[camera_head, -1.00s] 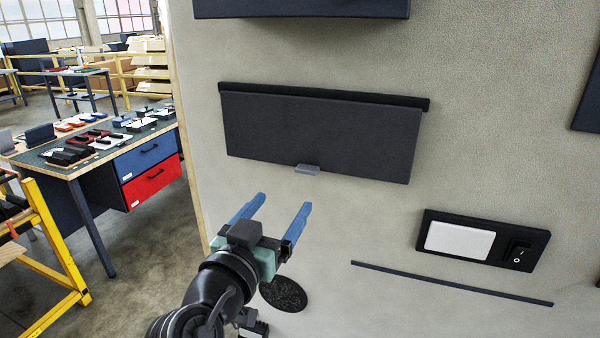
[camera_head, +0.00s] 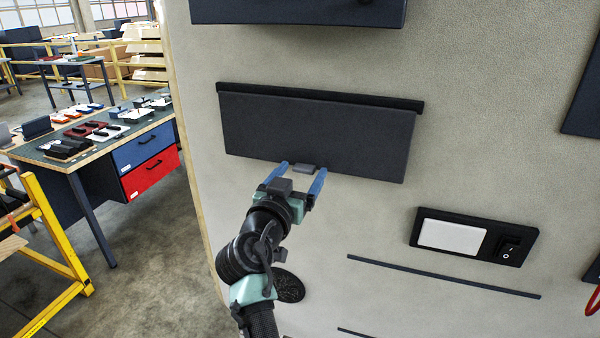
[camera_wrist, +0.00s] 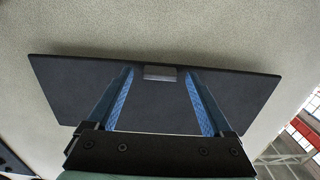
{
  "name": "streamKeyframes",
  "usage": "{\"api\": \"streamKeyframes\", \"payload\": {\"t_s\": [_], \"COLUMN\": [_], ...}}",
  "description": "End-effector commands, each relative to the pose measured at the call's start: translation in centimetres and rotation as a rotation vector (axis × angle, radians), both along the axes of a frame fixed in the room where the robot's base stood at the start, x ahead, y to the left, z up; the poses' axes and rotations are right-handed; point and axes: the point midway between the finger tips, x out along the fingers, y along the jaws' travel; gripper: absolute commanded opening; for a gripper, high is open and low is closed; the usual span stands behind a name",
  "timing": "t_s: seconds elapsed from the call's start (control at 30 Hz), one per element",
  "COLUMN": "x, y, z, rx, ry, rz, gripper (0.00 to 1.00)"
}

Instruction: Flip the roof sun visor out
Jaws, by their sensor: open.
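The sun visor (camera_head: 310,134) is a dark flat panel lying against the beige wall panel, hung from a black strip along its upper edge. A small grey tab (camera_head: 303,168) sticks out at the middle of its lower edge. My gripper (camera_head: 299,172) is open, with its two blue fingers reaching up to the lower edge on either side of the tab. In the wrist view the visor (camera_wrist: 240,92) spans behind both fingers, and the tab (camera_wrist: 160,73) lies between them, near the fingertips. I cannot tell whether the fingers touch the visor.
A black frame with a white panel and a rocker switch (camera_head: 473,236) sits at lower right. A thin dark strip (camera_head: 440,277) runs below it. A dark box (camera_head: 300,10) is above the visor. A round black disc (camera_head: 288,287) is below my gripper. A workbench (camera_head: 95,155) stands at left.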

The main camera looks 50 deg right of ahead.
Motion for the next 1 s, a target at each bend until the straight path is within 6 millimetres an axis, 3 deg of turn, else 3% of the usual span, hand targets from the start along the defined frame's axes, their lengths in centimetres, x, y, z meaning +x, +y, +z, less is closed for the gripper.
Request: {"api": "streamKeyframes", "payload": {"t_s": [0.1, 0.57, 1.0], "x": [0.0, -0.02, -0.05], "y": [0.01, 0.04, 0.18], "z": [0.01, 0.02, 0.22], "rx": [0.0, 0.0, 0.009], "ry": [0.0, 0.0, 0.003], "rz": [0.0, 0.0, 0.0], "gripper": [0.83, 0.0, 0.0]}}
